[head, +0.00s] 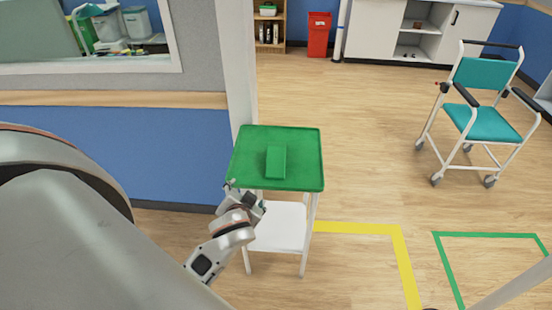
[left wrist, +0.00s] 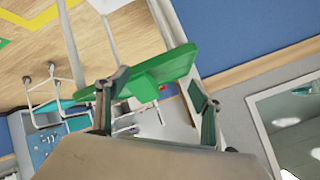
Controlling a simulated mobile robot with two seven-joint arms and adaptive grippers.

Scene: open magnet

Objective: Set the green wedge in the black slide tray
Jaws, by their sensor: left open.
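The green wedge (head: 276,161) lies on the green tray top (head: 305,176) of a white stand. In the left wrist view, the wedge (left wrist: 145,89) stands out from the tray top (left wrist: 178,65), between the fingers in the picture. My left gripper (head: 245,192) is at the near left corner of the tray top. It is open and empty, its two fingers spread wide in the left wrist view (left wrist: 157,82). The wedge is apart from the fingers in the head view. I see no black slide tray in either view. My right gripper is not in view.
The stand has a white lower shelf (head: 280,228). A blue wall (head: 170,155) and a white post (head: 238,70) are close behind it at left. A teal wheeled chair (head: 482,115) stands at right. A red bin (head: 319,35) is at the back. The floor between is clear.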

